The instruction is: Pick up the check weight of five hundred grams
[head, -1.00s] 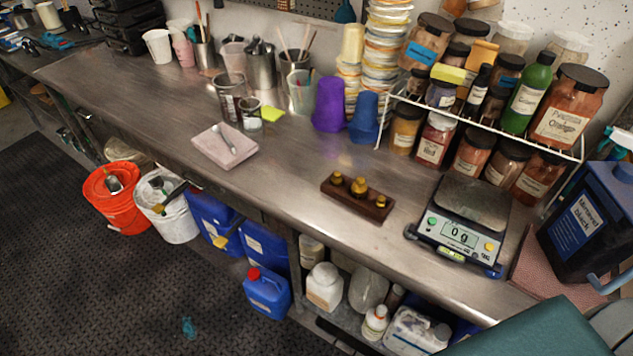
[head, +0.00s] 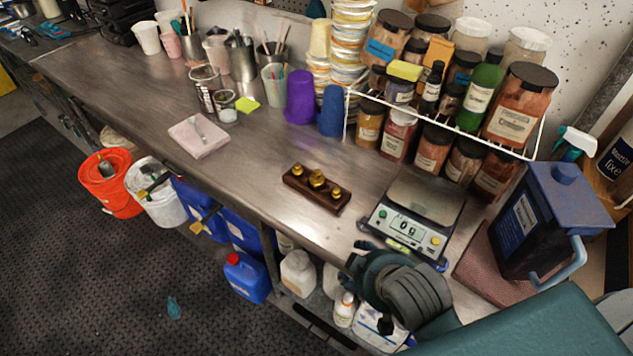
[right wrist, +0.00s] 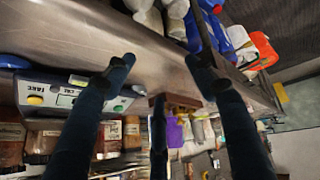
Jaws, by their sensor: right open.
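The block (right wrist: 180,101) also shows in the right wrist view, beyond the fingers and partly hidden. My right gripper (right wrist: 160,68) is open there and appears empty. In the head view its dark arm is at the bench's front edge, below the scale and to the right of the block. My left gripper is not in view.
A digital scale (head: 409,231) reading 0 g stands right of the block. Behind it is a white wire rack (head: 440,132) with jars and bottles. A dark jug (head: 545,225) stands at right. A pink pad (head: 185,142) lies left; bench between is clear.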

